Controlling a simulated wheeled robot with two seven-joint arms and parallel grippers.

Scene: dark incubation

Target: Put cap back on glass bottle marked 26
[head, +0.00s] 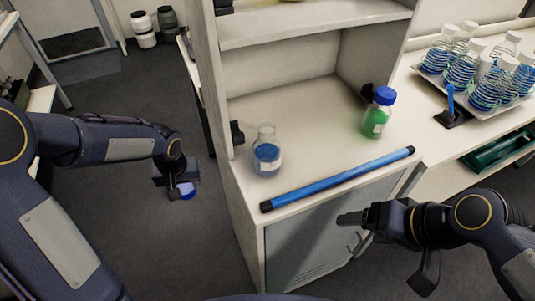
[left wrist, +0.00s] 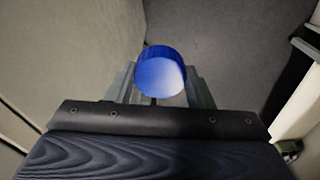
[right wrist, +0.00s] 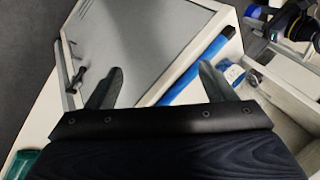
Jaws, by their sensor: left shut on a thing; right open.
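A glass bottle (head: 267,152) with blue liquid and a white label stands uncapped on the left of the cabinet top; I cannot read its marking. My left gripper (head: 183,188) is shut on a blue cap (head: 187,190), off the cabinet's left side, over the floor. The cap also shows in the left wrist view (left wrist: 160,72), between the fingers. My right gripper (head: 345,219) is open and empty in front of the cabinet's front edge; its spread fingers show in the right wrist view (right wrist: 157,88).
A second bottle (head: 379,113) with green liquid and a blue cap stands at the right of the cabinet top. A long blue rod (head: 338,180) lies along the front edge. A tray (head: 437,73) of several bottles is on the right bench. A shelf overhangs the back.

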